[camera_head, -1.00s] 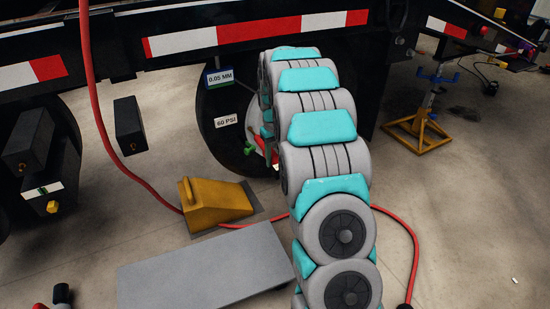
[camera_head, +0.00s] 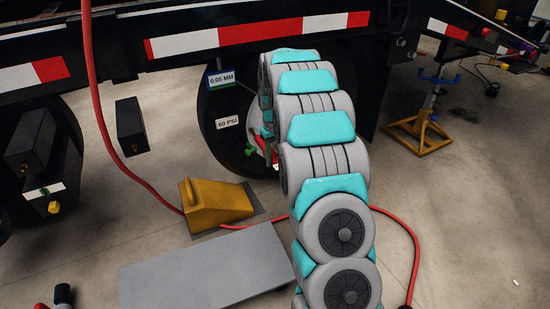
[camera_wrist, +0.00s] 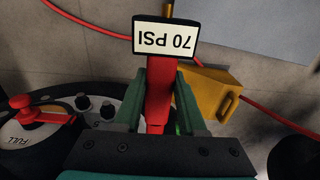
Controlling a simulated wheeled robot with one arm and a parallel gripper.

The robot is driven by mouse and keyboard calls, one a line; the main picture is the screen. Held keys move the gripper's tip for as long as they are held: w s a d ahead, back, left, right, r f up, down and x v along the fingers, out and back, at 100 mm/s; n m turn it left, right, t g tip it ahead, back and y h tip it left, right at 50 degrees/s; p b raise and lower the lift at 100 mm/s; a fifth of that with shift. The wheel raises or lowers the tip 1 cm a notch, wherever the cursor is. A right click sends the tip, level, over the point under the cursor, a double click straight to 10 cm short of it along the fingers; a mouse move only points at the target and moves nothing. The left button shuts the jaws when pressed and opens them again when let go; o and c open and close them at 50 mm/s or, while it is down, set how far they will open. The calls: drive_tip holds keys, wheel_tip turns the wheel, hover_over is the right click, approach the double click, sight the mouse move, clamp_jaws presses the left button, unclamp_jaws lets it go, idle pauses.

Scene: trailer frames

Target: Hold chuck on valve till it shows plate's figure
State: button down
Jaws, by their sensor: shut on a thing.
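My gripper (camera_wrist: 158,90) is shut on a red tool (camera_wrist: 158,70), which I take for the chuck, its body between two green fingers in the wrist view. A display (camera_wrist: 165,37) on it reads "70 PSI", upside down in that view. In the head view the plate (camera_head: 228,122) on the dark wheel (camera_head: 212,100) reads "60 PSI". My arm hides most of the gripper there, at the wheel's right side. The valve is not clearly visible, so I cannot tell whether the chuck touches it.
A red lever and a "FULL" label (camera_wrist: 15,142) show at the wrist view's left. A yellow chock (camera_head: 218,204) and grey board (camera_head: 205,268) lie on the floor near a red hose (camera_head: 98,110). A "0.05 MM" tag (camera_head: 221,79) hangs above the plate. A yellow stand (camera_head: 425,132) is at right.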

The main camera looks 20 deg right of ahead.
drive_tip(key=shift+w, duration=0.3)
idle(0.8)
drive_tip(key=shift+s, duration=0.1)
drive_tip(key=shift+s+d+b, duration=0.15)
drive_tip(key=shift+s+b, duration=0.15)
drive_tip(key=shift+s, duration=3.15)
